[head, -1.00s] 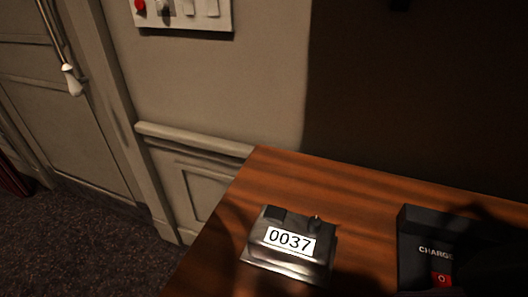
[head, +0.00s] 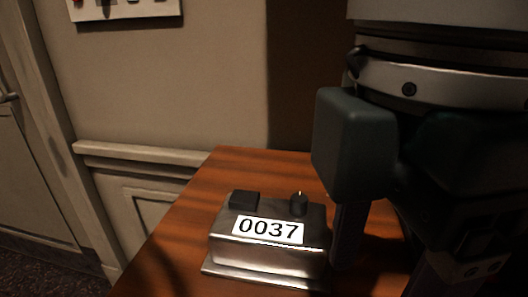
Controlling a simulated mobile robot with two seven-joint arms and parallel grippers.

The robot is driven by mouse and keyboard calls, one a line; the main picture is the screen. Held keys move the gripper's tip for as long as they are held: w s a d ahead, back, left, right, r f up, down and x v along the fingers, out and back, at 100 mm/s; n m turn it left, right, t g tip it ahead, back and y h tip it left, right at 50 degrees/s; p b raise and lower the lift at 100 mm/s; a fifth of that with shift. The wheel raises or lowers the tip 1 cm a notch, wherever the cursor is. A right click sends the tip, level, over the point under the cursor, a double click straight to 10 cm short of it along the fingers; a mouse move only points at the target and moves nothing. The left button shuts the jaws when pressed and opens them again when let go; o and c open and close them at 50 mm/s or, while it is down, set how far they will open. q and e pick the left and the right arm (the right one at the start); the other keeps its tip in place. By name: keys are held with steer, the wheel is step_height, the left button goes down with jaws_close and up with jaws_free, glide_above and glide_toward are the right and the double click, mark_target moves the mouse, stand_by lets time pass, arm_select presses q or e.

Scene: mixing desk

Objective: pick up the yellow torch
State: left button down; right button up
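No yellow torch shows in the head view. My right gripper (head: 383,270) is large and close at the right, pointing down over the desk, with its arm coming in from the upper right. Its two dark fingers stand apart with bare wood showing between them, and I see nothing held. The left finger is just right of the metal counter box in the picture. The area behind the gripper is hidden. My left gripper is out of view.
A metal counter box (head: 262,258) reading 0037, with a black knob and block on top, sits on the wooden desk (head: 190,225). A panelled wall (head: 190,100) rises behind. A switch panel (head: 125,10) and a door (head: 22,170) are at the left.

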step_height(320, 180, down, 9)
steer(key=b, duration=0.3)
steer(key=shift+s+f, duration=0.1)
steer(key=shift+f, duration=0.05)
steer(key=shift+c, duration=0.3)
jaws_close()
